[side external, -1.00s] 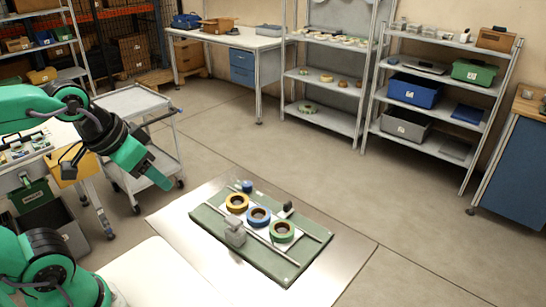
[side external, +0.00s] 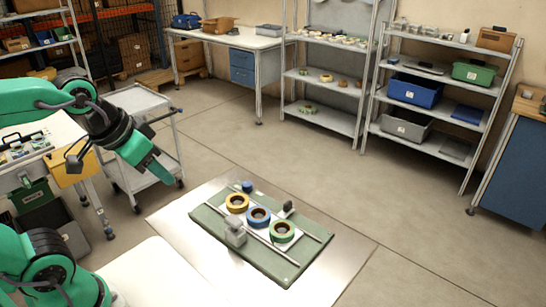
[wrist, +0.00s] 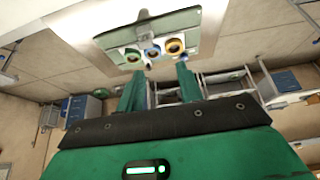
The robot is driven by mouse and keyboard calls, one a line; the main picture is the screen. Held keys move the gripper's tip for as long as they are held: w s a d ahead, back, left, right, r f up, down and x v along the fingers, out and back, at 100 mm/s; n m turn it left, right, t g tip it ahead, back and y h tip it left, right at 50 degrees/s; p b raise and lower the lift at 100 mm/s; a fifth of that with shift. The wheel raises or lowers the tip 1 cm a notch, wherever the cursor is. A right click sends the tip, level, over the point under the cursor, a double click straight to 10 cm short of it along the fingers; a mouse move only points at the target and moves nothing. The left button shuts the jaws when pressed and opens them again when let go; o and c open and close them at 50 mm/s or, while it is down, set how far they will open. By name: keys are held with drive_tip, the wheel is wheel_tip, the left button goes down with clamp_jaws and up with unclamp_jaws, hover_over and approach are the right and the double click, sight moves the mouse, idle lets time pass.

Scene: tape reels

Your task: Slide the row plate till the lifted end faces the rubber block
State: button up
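A pale row plate (side external: 271,227) lies between two rails on a green board (side external: 290,268). A small dark block (side external: 288,206), perhaps the rubber block, stands beyond the row. Which end is lifted is too small to tell. My gripper (side external: 156,172) is raised left of the board, apart from everything. Its two fingers (wrist: 160,86) are spread and empty.
A grey block-shaped piece (side external: 236,234) stands at the near-left side of the row, and a small blue piece (side external: 247,187) near the far corner. A trolley (side external: 150,130) stands behind my gripper. The bare metal table (side external: 345,262) right of the board is clear.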

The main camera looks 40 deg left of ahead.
drive_tip(key=w+d+r+g, duration=0.1)
drive_tip(key=w, duration=0.7)
drive_tip(key=g, duration=0.4)
hover_over(288, 202)
drive_tip(key=f, duration=1.5)
drive_tip(key=shift+s, duration=0.2)
drive_tip(key=shift+w+f, duration=0.15)
drive_tip(key=shift+f, duration=0.1)
drive_tip(key=shift+f, duration=0.15)
drive_tip(key=shift+f, duration=3.75)
